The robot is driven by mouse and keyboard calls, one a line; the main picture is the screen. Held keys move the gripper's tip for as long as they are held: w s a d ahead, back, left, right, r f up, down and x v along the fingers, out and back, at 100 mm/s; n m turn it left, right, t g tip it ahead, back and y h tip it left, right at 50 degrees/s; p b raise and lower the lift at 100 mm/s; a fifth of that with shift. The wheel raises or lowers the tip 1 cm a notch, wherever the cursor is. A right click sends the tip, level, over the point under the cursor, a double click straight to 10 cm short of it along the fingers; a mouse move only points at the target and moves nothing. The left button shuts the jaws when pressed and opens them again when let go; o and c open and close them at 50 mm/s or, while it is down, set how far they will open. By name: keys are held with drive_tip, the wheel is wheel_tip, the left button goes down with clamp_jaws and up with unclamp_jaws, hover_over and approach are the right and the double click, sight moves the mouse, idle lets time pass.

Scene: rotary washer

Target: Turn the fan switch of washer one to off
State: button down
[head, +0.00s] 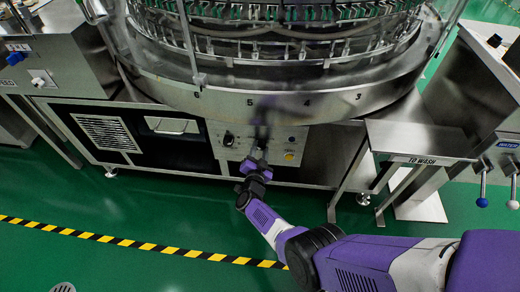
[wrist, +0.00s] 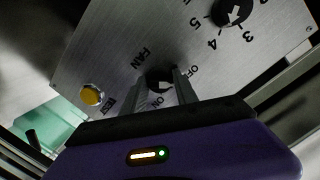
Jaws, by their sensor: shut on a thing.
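The fan switch (wrist: 157,76) is a small black knob with a white pointer mark, on a brushed metal panel (wrist: 120,55). FAN, OFF and ON are printed around it in the wrist view. My gripper (wrist: 163,92) is shut on the knob, with a finger on each side and the tips close to the panel. The fingers partly hide the knob, so I cannot tell exactly which label its pointer faces. In the head view my gripper (head: 262,138) reaches the panel below the washer's round basin (head: 240,95), and the knob is hidden there.
A black numbered dial (wrist: 232,12) and a yellow button (wrist: 91,95) sit on the same panel, near my gripper. A TO WASH shelf (head: 415,138) juts out at the right. The green floor in front is clear, with a yellow-black stripe (head: 120,240).

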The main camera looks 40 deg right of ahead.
drive_tip(key=shift+f, duration=0.1)
idle(0.4)
drive_tip(key=c, duration=0.9)
unclamp_jaws()
drive_tip(key=shift+c, duration=0.2)
drive_tip(key=shift+s+a+r+p, duration=0.25)
drive_tip(key=shift+s+a+p, duration=0.05)
drive_tip(key=shift+a+p, duration=0.15)
drive_tip(key=f+p+v, duration=0.1)
drive_tip(key=p+v, duration=0.2)
drive_tip(key=v, duration=0.3)
drive_tip(key=shift+s+a+r, duration=0.25)
drive_tip(key=shift+s+r, duration=0.05)
drive_tip(key=shift+r, duration=0.1)
drive_tip(key=shift+w+f, duration=0.1)
